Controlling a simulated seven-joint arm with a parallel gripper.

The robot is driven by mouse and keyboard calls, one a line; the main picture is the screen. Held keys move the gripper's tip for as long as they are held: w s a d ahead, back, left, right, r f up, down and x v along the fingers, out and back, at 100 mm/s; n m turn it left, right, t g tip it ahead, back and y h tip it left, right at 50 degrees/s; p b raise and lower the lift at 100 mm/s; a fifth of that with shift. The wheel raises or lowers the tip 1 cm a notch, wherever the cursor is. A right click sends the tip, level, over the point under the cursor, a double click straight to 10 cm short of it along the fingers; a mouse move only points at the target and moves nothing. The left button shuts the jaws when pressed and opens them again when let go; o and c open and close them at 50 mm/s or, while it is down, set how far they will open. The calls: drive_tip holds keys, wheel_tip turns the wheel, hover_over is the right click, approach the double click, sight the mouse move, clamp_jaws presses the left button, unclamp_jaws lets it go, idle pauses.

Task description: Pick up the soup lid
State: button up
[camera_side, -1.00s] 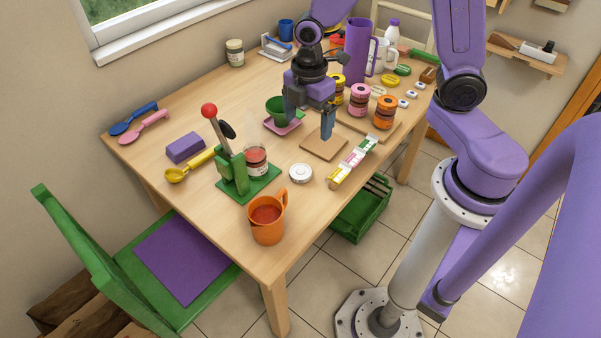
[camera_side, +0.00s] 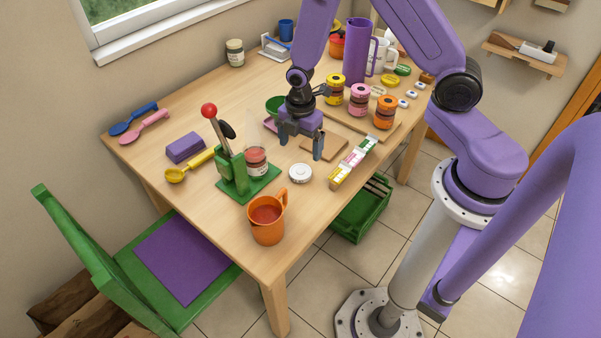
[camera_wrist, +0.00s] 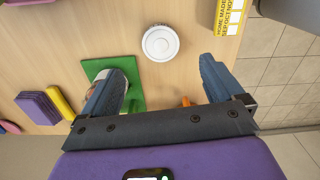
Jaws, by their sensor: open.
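The soup lid, a small round white disc (camera_side: 300,173), lies flat on the table to the right of the green press. It also shows in the wrist view (camera_wrist: 160,43), at the upper middle between the lines of the two fingers. My gripper (camera_side: 300,148) is open and empty, above the table and a little behind the lid. In the wrist view the blue fingers (camera_wrist: 160,82) stand wide apart with the lid beyond their tips; nothing is between them.
A green press (camera_side: 233,174) with a red-filled jar (camera_side: 256,161) stands left of the lid. An orange mug (camera_side: 267,219) is in front. Small labelled boxes (camera_side: 353,159) lie to the right near the table edge. A wooden board (camera_side: 328,148) is behind.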

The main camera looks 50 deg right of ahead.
sight(301, 170)
drive_tip(key=shift+d+f, duration=0.1)
drive_tip(key=shift+f, duration=4.35)
drive_tip(key=c, duration=1.1)
